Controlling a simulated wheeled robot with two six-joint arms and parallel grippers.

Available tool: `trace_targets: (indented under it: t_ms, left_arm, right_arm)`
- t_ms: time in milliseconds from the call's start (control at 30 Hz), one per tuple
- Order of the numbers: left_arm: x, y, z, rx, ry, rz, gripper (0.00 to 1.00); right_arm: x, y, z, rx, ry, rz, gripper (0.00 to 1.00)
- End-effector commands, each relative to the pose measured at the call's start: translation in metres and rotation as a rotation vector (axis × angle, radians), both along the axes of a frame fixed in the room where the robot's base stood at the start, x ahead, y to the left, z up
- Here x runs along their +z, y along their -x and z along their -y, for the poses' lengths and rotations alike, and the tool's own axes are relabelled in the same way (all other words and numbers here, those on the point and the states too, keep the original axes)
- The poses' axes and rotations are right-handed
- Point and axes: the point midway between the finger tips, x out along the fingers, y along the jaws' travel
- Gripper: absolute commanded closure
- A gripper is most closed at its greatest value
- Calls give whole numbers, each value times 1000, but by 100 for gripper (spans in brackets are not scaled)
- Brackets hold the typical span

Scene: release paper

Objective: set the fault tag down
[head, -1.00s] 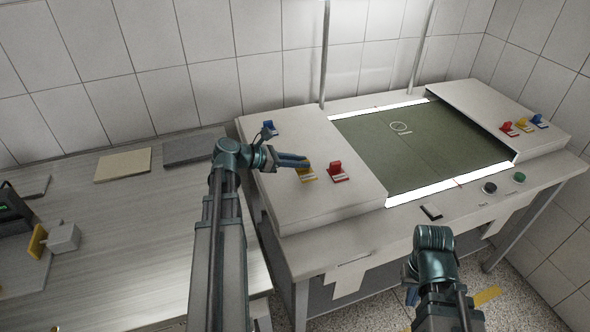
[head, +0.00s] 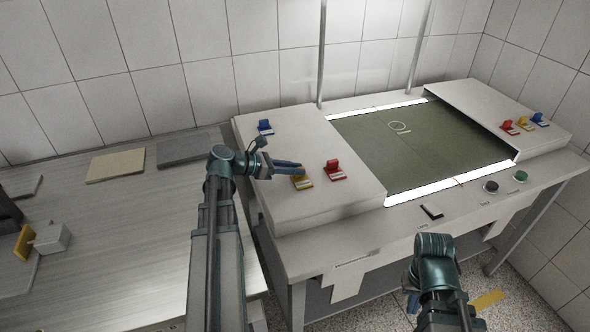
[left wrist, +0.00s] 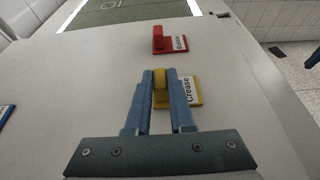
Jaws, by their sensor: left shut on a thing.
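In the left wrist view the tag (left wrist: 193,92) shows between and beside the fingertips (left wrist: 167,80), flat and at or very close to the panel surface. A red tag (head: 335,170) stands on the panel just right of it. A blue tag (head: 264,127) stands at the panel's far left. My right gripper (head: 413,300) is low in front of the table, mostly hidden behind its wrist.
A dark green bed (head: 420,150) with bright edge strips lies right of the panel. Red, yellow and blue tags (head: 524,122) stand on the right panel. Black (head: 491,187) and green (head: 520,176) buttons are on the front ledge. A side table (head: 120,230) holds flat sheets.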

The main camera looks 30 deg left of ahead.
Motion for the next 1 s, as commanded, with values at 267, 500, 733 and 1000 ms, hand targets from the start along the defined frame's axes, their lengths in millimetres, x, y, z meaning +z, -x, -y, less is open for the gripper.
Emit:
trace_targets:
  t_ms: [267,500,733,1000]
  left_arm:
    - [-1,0,0,0,0,0,49]
    - [1,0,0,0,0,0,49]
    - [17,20,-17,4,0,0,49]
    - [38,58,-51,4,1,0,49]
  right_arm:
    - [-1,0,0,0,0,0,100]
    - [1,0,0,0,0,0,100]
    - [17,0,0,0,0,0,100]
    - [38,0,0,0,0,0,100]
